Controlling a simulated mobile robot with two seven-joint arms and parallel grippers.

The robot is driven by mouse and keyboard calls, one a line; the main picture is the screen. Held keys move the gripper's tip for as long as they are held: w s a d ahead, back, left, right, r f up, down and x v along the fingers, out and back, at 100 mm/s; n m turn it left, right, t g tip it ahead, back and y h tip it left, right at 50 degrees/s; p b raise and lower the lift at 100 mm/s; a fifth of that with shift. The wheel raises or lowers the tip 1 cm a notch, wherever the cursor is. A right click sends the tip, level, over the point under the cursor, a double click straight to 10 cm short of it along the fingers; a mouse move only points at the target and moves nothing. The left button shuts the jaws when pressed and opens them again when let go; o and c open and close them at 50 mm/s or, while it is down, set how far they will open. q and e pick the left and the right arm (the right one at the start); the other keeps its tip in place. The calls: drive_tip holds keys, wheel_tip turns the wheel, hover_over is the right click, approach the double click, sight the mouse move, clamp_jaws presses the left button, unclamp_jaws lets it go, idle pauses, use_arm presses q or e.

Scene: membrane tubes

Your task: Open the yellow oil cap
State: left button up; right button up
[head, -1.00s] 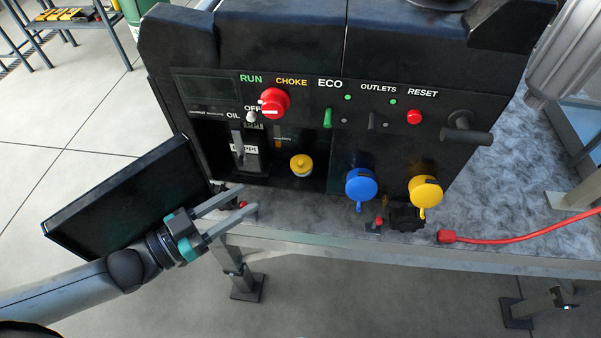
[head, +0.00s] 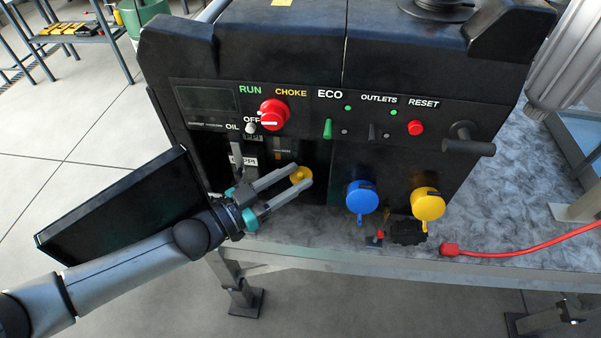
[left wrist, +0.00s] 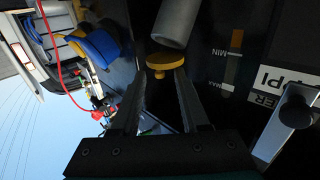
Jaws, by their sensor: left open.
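The yellow oil cap (head: 299,175) sits in a recess low on the front of the black generator (head: 240,60). My left gripper (head: 304,178) is open, its two grey fingers pointing at the cap, and the upper finger partly overlaps it in the head view. In the left wrist view the cap (left wrist: 164,62) lies just beyond and between the fingertips (left wrist: 160,78). A grey cylinder partly covers it there. I cannot tell whether the fingers touch it. My right gripper is not in view.
An open black panel (head: 120,200) hangs at the left, behind my left arm. Blue (head: 361,196) and yellow (head: 428,204) outlet covers are right of the cap. A red cable (head: 520,250) lies on the grey table (head: 480,195). A grey lever (left wrist: 296,108) shows in the left wrist view.

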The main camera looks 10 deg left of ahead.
use_arm(q)
drive_tip(key=shift+x, duration=1.15)
drive_tip(key=shift+c, duration=0.4)
clamp_jaws()
